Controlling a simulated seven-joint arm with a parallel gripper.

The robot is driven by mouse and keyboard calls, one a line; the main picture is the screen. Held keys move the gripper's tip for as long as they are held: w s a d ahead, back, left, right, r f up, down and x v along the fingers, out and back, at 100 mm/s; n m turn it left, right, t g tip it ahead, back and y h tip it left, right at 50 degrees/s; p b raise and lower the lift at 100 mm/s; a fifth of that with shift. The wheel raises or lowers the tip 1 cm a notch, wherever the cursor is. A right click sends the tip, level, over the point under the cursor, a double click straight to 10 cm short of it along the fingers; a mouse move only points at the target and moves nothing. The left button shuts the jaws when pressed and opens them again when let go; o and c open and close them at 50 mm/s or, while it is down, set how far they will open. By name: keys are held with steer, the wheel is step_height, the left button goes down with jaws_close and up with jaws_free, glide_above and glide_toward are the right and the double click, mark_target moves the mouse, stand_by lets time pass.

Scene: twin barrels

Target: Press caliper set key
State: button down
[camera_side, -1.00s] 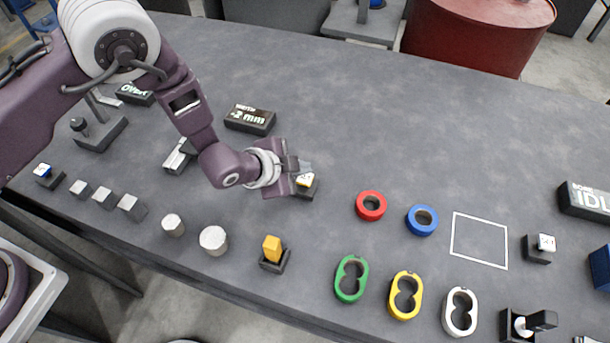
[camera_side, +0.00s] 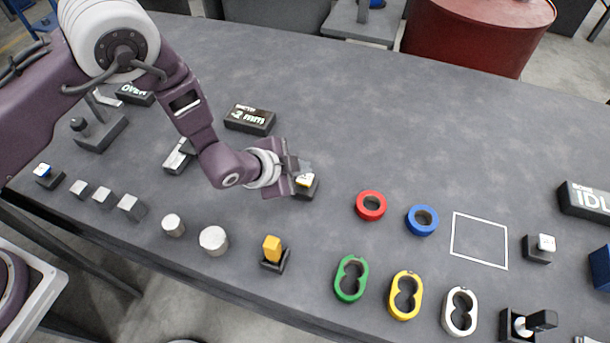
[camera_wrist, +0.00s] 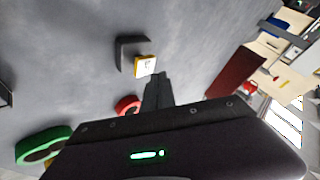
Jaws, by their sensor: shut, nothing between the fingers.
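A small key with a white and yellow cap (camera_side: 306,180) sits on a dark block near the middle of the table. In the wrist view its cap (camera_wrist: 146,65) shows just beyond my fingertips, with the dark block (camera_wrist: 127,52) behind it. My gripper (camera_side: 303,168) is right at the key, its fingers together and empty. The shut fingers (camera_wrist: 158,80) point at the cap in the wrist view. I cannot tell whether they touch it. A dark display box (camera_side: 250,119) behind the gripper shows white text, with a "-2" readable. The caliper (camera_side: 180,157) lies partly hidden behind my arm.
Red (camera_side: 371,205) and blue (camera_side: 422,220) rings stand right of the key, with green, yellow and white double-hole pieces in front. Metal blocks and cylinders line the left front. A yellow piece (camera_side: 272,248) stands in a dark holder. The table's back middle is clear.

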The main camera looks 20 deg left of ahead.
mark_target(302, 180)
steer(key=shift+f, duration=0.1)
steer(key=shift+f, duration=0.3)
steer(key=shift+f, duration=0.55)
stand_by(0.7)
stand_by(0.4)
steer(key=shift+r, duration=0.95)
steer(key=shift+r, duration=2.5)
steer(key=shift+r, duration=0.1)
